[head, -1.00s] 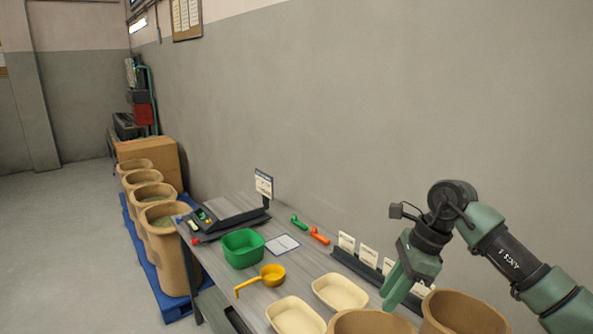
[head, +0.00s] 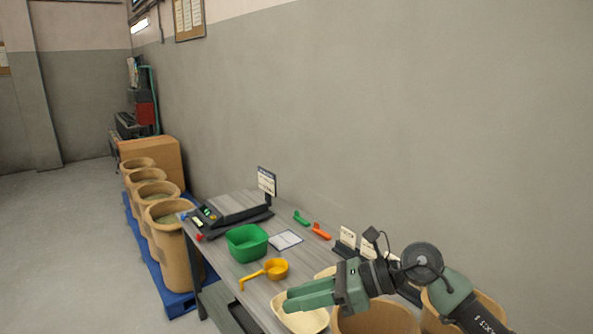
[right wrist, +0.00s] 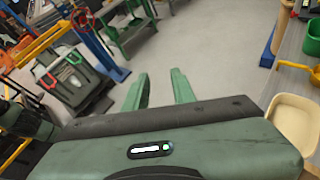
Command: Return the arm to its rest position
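My right gripper (head: 289,300) is level above the near part of the table in the head view, its fingers pointing left. It hides part of the cream trays beneath it. In the right wrist view its two green fingers (right wrist: 160,86) stand apart with only floor seen between them. It is open and empty. My right arm comes in from the lower right corner of the head view. My left gripper is not in view.
The grey table (head: 222,268) carries a green tub (head: 246,243), a yellow scoop (head: 276,268), a scale (head: 235,212) and a cream tray (head: 305,322). Brown bins (head: 375,322) stand close below my right arm. The wall (head: 400,120) rises behind the table.

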